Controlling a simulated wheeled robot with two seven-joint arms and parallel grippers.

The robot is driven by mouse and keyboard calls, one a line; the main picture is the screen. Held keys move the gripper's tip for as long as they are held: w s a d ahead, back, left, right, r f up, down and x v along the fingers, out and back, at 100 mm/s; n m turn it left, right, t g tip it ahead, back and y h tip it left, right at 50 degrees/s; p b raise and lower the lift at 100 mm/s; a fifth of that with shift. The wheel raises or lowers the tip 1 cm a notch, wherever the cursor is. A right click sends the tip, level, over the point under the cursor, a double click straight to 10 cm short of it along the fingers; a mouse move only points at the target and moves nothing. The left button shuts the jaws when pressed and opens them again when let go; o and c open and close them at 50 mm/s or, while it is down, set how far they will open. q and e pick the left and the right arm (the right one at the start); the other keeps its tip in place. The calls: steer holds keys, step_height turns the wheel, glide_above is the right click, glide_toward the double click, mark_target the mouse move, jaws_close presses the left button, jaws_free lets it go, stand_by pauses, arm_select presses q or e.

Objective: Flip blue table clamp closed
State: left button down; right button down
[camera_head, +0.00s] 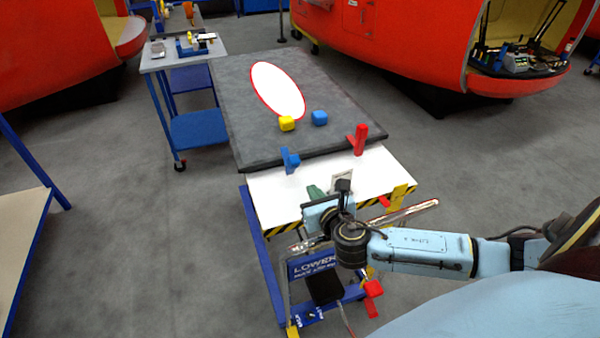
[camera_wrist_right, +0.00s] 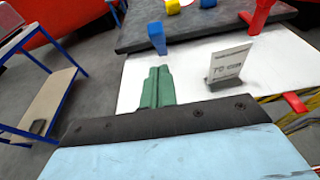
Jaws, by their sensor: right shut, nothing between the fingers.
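The blue table clamp (camera_head: 290,160) stands up at the front edge of the dark table top, left of the red clamp (camera_head: 357,139). In the right wrist view the blue clamp (camera_wrist_right: 157,38) shows beyond my fingertips, slightly left of centre. My right gripper (camera_head: 315,191) has green fingers pressed together with nothing between them. In the wrist view the right gripper (camera_wrist_right: 159,72) is over the white board, apart from the blue clamp and on its near side. My left gripper is not in view.
The white board (camera_head: 270,190) has a small sign (camera_wrist_right: 230,62) right of my fingers. A blue cart (camera_head: 199,129) stands left.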

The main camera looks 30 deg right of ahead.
mark_target(296, 167)
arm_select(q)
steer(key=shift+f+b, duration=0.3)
arm_select(e)
steer(key=x, duration=1)
steer(key=shift+r, duration=0.1)
